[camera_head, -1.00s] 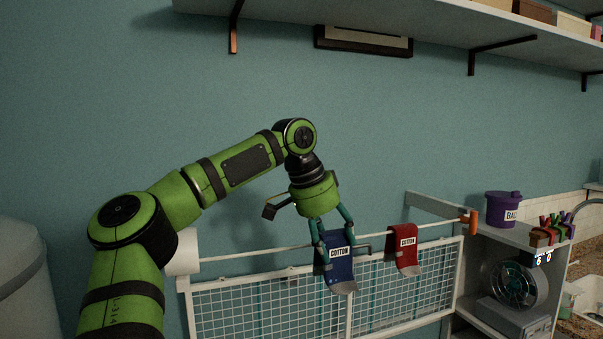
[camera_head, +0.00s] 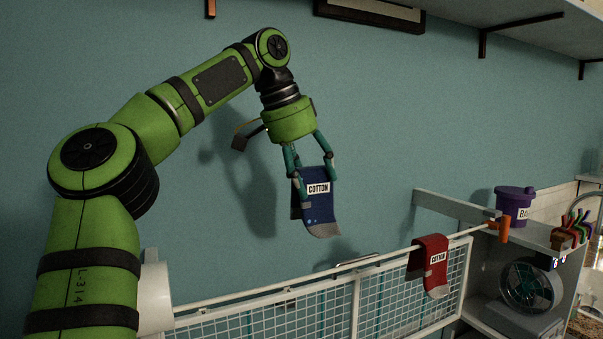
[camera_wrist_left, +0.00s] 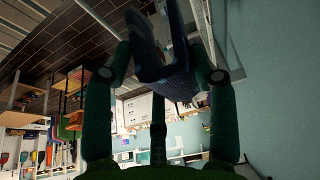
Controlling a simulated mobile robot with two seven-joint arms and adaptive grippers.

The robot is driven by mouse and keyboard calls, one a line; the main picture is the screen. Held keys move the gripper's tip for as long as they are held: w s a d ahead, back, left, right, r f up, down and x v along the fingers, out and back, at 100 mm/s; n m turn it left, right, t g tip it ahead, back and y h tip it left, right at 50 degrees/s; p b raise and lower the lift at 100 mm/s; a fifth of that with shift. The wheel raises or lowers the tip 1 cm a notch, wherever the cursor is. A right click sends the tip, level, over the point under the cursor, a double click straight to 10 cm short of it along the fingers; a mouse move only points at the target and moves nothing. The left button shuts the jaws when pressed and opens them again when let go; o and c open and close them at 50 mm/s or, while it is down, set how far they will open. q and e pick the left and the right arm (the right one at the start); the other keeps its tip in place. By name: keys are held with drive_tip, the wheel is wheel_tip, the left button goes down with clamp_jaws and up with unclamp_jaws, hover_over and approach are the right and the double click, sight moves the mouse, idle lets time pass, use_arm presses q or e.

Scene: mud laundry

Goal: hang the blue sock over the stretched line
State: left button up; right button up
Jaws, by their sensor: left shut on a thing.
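The blue sock (camera_head: 318,208) has a white COTTON label and a grey toe. It hangs folded from my left gripper (camera_head: 312,176), which is shut on its upper part. Sock and gripper are in the air above the stretched line (camera_head: 270,290), clear of it in the head view. The sock also shows dark between the fingers in the left wrist view (camera_wrist_left: 172,82). The line runs from a white holder at the left to an orange clamp (camera_head: 499,228) at the right. My right gripper is not in view.
A red sock (camera_head: 430,265) hangs over the line further right. A white wire-mesh rack (camera_head: 400,297) stands below the line. A shelf unit at the right holds a purple tub (camera_head: 513,206), coloured pegs (camera_head: 572,230) and a fan (camera_head: 528,286). A wall shelf (camera_head: 530,30) is above.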

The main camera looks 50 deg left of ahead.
use_arm(q)
drive_tip(key=d, duration=0.2)
drive_tip(key=shift+s+d+r, duration=0.15)
drive_tip(key=shift+s+d, duration=0.15)
drive_tip(key=shift+d, duration=0.05)
drive_tip(key=shift+s+d, duration=0.2)
drive_tip(key=shift+d, duration=0.3)
drive_tip(key=shift+s+d, duration=0.2)
drive_tip(key=shift+d, duration=0.5)
hover_over(336, 271)
drive_tip(key=shift+f, duration=3.65)
drive_tip(key=shift+s+d+f+b, duration=0.15)
drive_tip(key=shift+f+b, duration=0.35)
drive_tip(key=shift+f, duration=1.3)
drive_tip(key=shift+s+d+f+b, duration=0.15)
drive_tip(key=shift+f+b, duration=0.3)
drive_tip(key=shift+f, duration=1.3)
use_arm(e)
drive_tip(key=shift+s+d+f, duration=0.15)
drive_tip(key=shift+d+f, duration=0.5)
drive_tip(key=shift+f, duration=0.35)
use_arm(q)
drive_tip(key=shift+a, duration=0.1)
